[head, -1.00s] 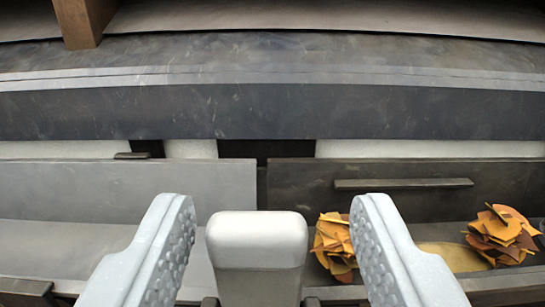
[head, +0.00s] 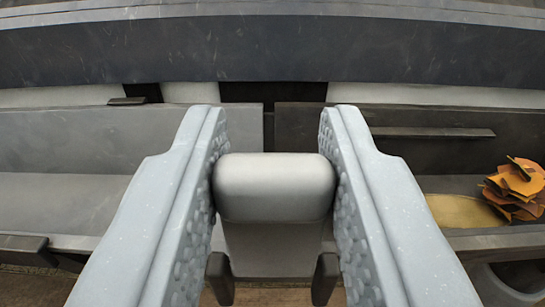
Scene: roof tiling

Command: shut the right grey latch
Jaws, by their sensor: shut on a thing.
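The grey latch (head: 275,188) is a pale block with a rounded top, standing upright at the lower middle of the head view. My gripper (head: 275,165) has one finger on each side of it, and both textured inner faces press against its sides. It is shut on the latch. The lower part of the latch narrows to a darker grey plate between two dark posts. The fingers hide what lies directly left and right of it.
Behind the latch run a light grey trough (head: 70,190) on the left and a dark trough (head: 440,150) on the right, with a narrow gap between. A pile of orange-brown leaves (head: 518,188) lies in the dark trough. A long dark beam (head: 270,50) crosses the back.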

